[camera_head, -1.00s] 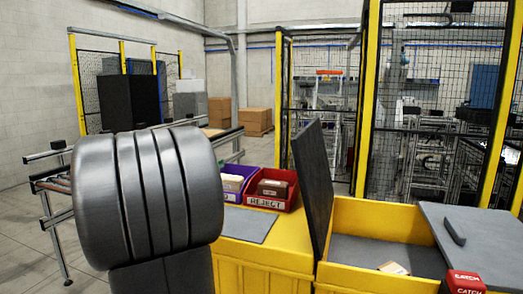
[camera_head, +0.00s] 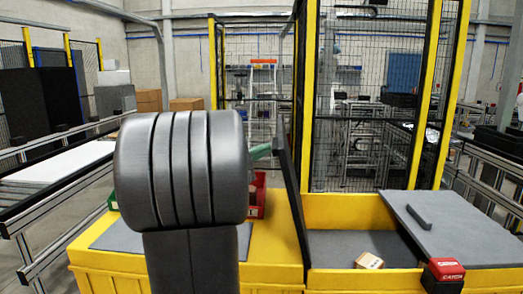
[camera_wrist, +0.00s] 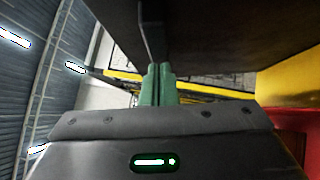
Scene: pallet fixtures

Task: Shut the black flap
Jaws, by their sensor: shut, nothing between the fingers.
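The black flap (camera_head: 291,200) stands up at the left side of the open yellow box (camera_head: 350,208), seen nearly edge-on in the head view. My gripper's green end (camera_head: 262,151) shows just left of the flap's upper part, mostly hidden behind my arm. In the wrist view, my green fingers (camera_wrist: 157,72) are shut together and empty. A dark panel, apparently the flap (camera_wrist: 225,45), fills the top of that view close to the fingertips. I cannot tell whether they touch it.
A small carton (camera_head: 369,261) lies inside the box. A grey lid (camera_head: 470,230) with a dark handle covers the right side, beside a red catch (camera_head: 445,268). A red bin (camera_head: 259,195) stands left of the flap. Yellow-framed mesh fencing (camera_head: 375,100) stands behind.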

